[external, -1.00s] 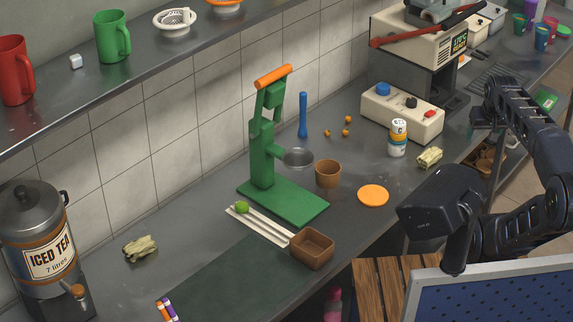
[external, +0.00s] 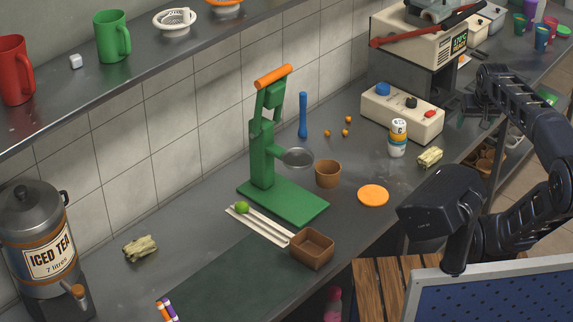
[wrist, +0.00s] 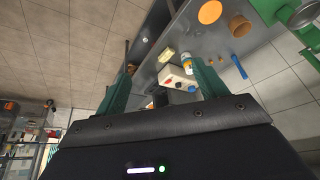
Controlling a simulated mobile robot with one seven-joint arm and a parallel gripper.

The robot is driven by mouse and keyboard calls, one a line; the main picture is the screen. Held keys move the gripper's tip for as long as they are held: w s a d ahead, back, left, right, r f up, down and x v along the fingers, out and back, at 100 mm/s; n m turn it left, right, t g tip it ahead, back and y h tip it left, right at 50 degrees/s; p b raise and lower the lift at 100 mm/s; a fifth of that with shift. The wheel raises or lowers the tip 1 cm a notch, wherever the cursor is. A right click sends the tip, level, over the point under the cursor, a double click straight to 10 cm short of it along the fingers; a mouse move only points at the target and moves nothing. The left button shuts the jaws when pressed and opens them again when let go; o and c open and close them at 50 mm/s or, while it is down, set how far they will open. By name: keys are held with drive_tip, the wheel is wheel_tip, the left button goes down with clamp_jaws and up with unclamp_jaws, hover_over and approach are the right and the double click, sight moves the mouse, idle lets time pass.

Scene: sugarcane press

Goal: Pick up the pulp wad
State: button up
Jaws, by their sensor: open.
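Two pale yellow, fibrous wads that look like pulp lie on the grey counter. One wad (external: 430,157) is at the right, in front of the white control box; the other (external: 139,248) is at the left, near the iced tea urn. In the wrist view a pale yellow wad (wrist: 167,54) shows between and beyond the finger tips. My gripper (external: 476,110) is raised at the right, above and to the right of the near wad. In the wrist view my gripper (wrist: 163,66) has its two green fingers spread apart, with nothing between them.
A white and orange bottle (external: 398,138) stands just left of the right wad. The control box (external: 402,112) is behind it. An orange disc (external: 373,195), a brown cup (external: 328,174) and a green press (external: 262,160) stand farther left. The counter's front edge is close to the right wad.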

drive_tip(key=w+a+r+y, duration=0.1)
drive_tip(key=w+a+r, duration=0.2)
drive_tip(key=w+a, duration=0.55)
drive_tip(key=w+a+r+y, duration=0.1)
drive_tip(key=w+a+r, duration=0.3)
drive_tip(key=a, duration=0.8)
drive_tip(key=w+a+f+m+g+y, duration=0.1)
drive_tip(key=w+a+f, duration=0.1)
drive_tip(key=a, duration=1.4)
drive_tip(key=w+a+f+m+g+y, duration=0.1)
drive_tip(key=w+a+g+y, duration=0.1)
drive_tip(key=a, duration=1.4)
drive_tip(key=m+g, duration=0.5)
drive_tip(key=m, duration=0.4)
hover_over(139, 244)
drive_tip(key=w+d, duration=0.4)
drive_tip(key=d, duration=0.1)
wheel_tip(139, 244, down, 35)
drive_tip(key=x, duration=0.8)
drive_tip(key=s+x, duration=0.1)
drive_tip(key=x, duration=0.3)
drive_tip(key=shift+r, duration=0.15)
